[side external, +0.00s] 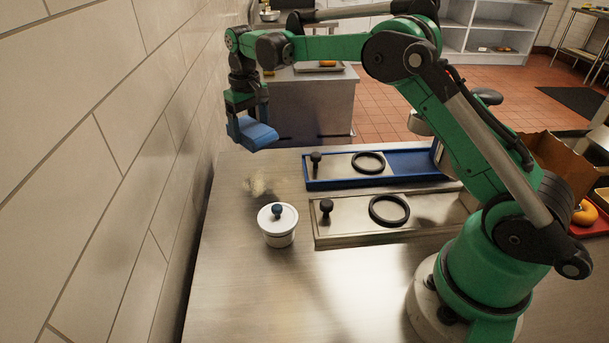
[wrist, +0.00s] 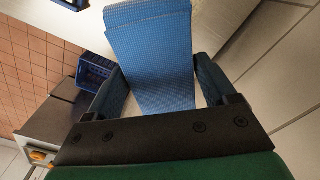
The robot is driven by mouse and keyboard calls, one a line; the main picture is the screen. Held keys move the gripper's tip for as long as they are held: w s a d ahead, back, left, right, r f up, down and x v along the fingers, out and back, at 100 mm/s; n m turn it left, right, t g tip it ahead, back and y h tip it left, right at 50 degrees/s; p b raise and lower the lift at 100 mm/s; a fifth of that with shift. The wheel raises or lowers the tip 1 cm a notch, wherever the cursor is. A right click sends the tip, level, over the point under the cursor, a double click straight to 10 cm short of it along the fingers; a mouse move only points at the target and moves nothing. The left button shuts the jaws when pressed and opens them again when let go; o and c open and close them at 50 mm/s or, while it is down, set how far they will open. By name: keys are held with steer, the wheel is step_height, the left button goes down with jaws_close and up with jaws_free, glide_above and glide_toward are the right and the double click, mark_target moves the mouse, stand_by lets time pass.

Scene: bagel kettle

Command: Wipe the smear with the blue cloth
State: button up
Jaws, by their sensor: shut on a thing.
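My gripper (side external: 248,128) is shut on the blue cloth (side external: 258,136) and holds it in the air above the far left part of the steel table. In the wrist view the cloth (wrist: 152,50) is folded and sits between the two fingers. The cloth is apart from the smear. The smear cannot be made out in the wrist view.
A white lidded pot (side external: 277,228) with a dark knob stands just in front of the smear. A blue-framed tray (side external: 425,163) and a steel tray (side external: 350,233), each with a black ring and knob, lie to the right. A tiled wall (side external: 110,150) borders the left.

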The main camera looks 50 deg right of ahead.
glide_above(256, 168)
steer(key=shift+w+f, duration=0.1)
steer(key=shift+f, duration=2.75)
step_height(256, 168, down, 2)
steer(key=shift+f, duration=0.1)
steer(key=shift+s+a, duration=3.5)
steer(key=shift+w+d, duration=3.45)
steer(key=shift+d, duration=0.05)
steer(key=shift+r, duration=4.2)
steer(key=shift+f, duration=0.15)
